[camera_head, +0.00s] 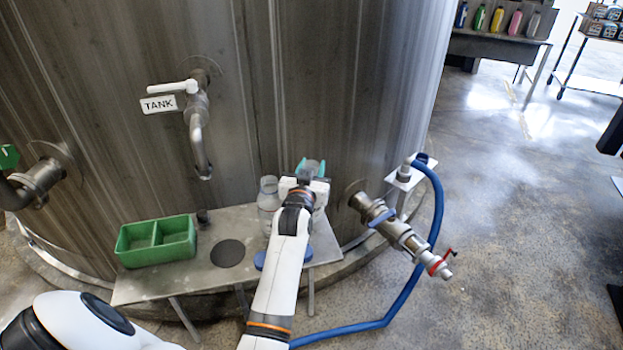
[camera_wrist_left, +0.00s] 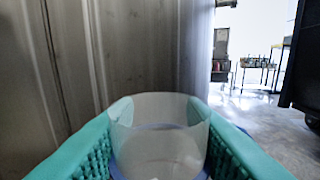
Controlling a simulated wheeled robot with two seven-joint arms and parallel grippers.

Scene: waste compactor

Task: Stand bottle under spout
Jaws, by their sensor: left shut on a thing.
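A clear bottle-like vessel (camera_head: 268,194) shows just left of my left wrist, its lower part partly hidden by my arm. The tank's bent metal spout (camera_head: 200,150), with a white lever and a TANK sign, hangs to its left over the metal shelf (camera_head: 160,280). My left gripper (camera_head: 311,170) reaches over the shelf close to the tank wall. In the left wrist view its teal fingers are shut around a clear round-walled thing (camera_wrist_left: 158,135) with a blue band low down. I cannot tell whether this is a second vessel. My right gripper is not in view.
A green divided tray (camera_head: 158,262) sits on the shelf's left part. A dark round disc (camera_head: 228,253) lies below the spout and looks clear. A side valve (camera_head: 395,232) with a red handle and a blue hose (camera_head: 412,275) stand at the right.

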